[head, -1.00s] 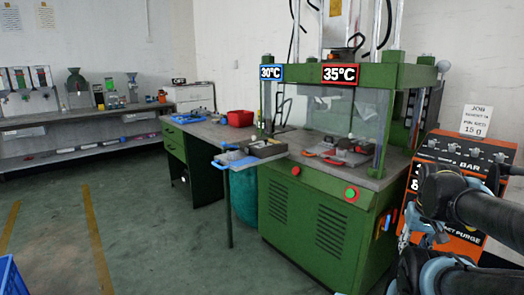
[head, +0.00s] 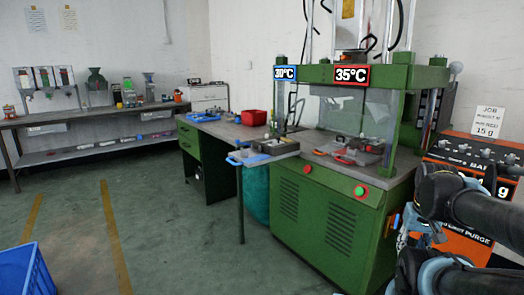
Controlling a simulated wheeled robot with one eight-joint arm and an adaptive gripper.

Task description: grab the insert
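No insert can be told for certain at this size. A small blue tray (head: 247,159) and a dark grey tray (head: 275,147) sit on the side shelf left of the green press (head: 330,205); small items in them are too small to name. A mould with red parts (head: 345,155) lies on the press bed behind a clear guard. My arm (head: 470,205) comes in from the right edge, in front of the orange purge unit. I cannot make out my gripper's fingers in this view.
A workbench (head: 212,128) with a red bin (head: 254,117) adjoins the press. A long shelf table (head: 75,115) with several small machines stands at the far left wall. A blue crate (head: 25,270) is at the lower left. The floor in the middle is clear.

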